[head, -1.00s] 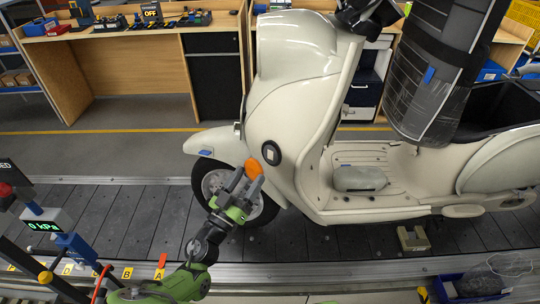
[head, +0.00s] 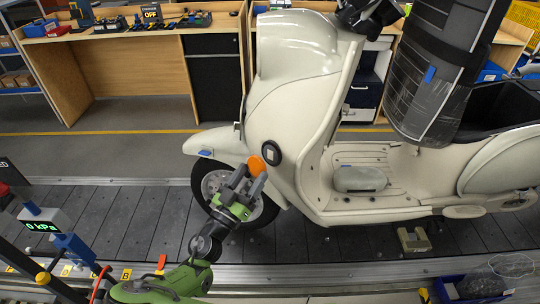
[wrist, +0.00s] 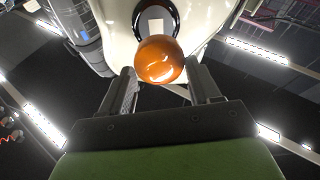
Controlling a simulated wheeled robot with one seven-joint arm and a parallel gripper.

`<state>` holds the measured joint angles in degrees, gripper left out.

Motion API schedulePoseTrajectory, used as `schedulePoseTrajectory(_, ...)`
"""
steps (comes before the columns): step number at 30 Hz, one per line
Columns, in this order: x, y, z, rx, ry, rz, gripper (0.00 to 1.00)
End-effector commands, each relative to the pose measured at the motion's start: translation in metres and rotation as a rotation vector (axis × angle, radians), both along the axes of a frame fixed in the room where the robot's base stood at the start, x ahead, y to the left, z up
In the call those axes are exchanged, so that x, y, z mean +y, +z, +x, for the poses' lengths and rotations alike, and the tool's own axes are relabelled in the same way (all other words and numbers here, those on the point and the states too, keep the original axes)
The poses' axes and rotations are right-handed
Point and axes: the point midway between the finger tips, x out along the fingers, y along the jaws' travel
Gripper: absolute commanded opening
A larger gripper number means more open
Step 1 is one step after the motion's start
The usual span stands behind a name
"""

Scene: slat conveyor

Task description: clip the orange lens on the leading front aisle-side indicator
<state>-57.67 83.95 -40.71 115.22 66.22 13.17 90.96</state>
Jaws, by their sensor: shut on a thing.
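The orange lens (head: 256,166) is at the tips of my gripper (head: 247,176), beside the front wheel of the cream scooter (head: 297,95). My gripper is shut on the lens. In the wrist view the lens (wrist: 159,59) shows between and beyond the two fingers (wrist: 161,88). The round dark indicator seat (head: 271,153) with a pale centre is on the scooter's front body, just right of and above the lens. In the wrist view the seat (wrist: 156,22) is right behind the lens, partly hidden by it. I cannot tell whether they touch.
The scooter stands on the slat conveyor (head: 110,220). Its front wheel (head: 222,184) and fender (head: 212,142) are close to my gripper. A pressure display stand (head: 45,226) is at the left. A wooden bench (head: 130,60) stands behind.

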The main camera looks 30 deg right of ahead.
Motion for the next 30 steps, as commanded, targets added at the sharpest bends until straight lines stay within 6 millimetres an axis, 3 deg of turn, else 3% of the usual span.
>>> schedulePoseTrajectory(30, -0.014, -0.001, 0.008, 0.0, 0.0, -0.001, 0.32)
